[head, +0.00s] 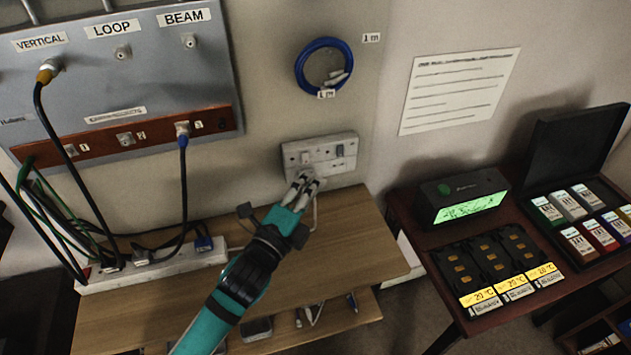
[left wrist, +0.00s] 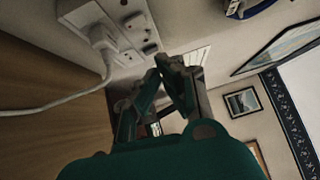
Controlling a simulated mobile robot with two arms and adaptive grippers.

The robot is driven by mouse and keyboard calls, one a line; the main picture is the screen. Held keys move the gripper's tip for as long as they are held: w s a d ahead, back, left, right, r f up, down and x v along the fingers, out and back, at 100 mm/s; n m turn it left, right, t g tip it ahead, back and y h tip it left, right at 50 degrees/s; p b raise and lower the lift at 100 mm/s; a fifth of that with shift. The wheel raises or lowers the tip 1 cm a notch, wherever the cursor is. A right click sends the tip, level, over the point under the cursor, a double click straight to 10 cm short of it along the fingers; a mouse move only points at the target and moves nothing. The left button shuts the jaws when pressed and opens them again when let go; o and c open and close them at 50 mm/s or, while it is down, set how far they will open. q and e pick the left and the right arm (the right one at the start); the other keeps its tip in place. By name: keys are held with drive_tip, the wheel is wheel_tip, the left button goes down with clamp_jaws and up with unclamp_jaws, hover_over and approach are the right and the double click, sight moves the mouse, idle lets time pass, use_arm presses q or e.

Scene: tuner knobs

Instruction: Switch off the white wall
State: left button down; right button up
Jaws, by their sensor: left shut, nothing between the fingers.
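The white double wall socket (head: 347,163) is on the wall above the wooden shelf. It has a pale switch (head: 305,158) at left and a darker one (head: 339,151) at right. In the left wrist view the socket (left wrist: 135,14) is at upper left, with a white plug (left wrist: 102,36) in it and a white cable running left. My left gripper (head: 303,186) is shut and empty, its tips just in front of the socket's lower left part, partly hiding the plug. Whether the tips touch it, I cannot tell. My right gripper is not in view.
A wooden shelf (head: 365,250) lies below the socket. A grey panel (head: 90,85) with cables is at left, above a white power strip (head: 205,259). A blue cable coil (head: 300,62) hangs above the socket. A dark table with a lit green display (head: 470,208) stands at right.

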use_arm(q)
drive_tip(key=b+v, duration=0.1)
drive_tip(key=v, duration=0.7)
drive_tip(key=shift+w+a+r, duration=0.2)
drive_tip(key=shift+a+r, duration=0.15)
drive_tip(key=shift+a, duration=0.05)
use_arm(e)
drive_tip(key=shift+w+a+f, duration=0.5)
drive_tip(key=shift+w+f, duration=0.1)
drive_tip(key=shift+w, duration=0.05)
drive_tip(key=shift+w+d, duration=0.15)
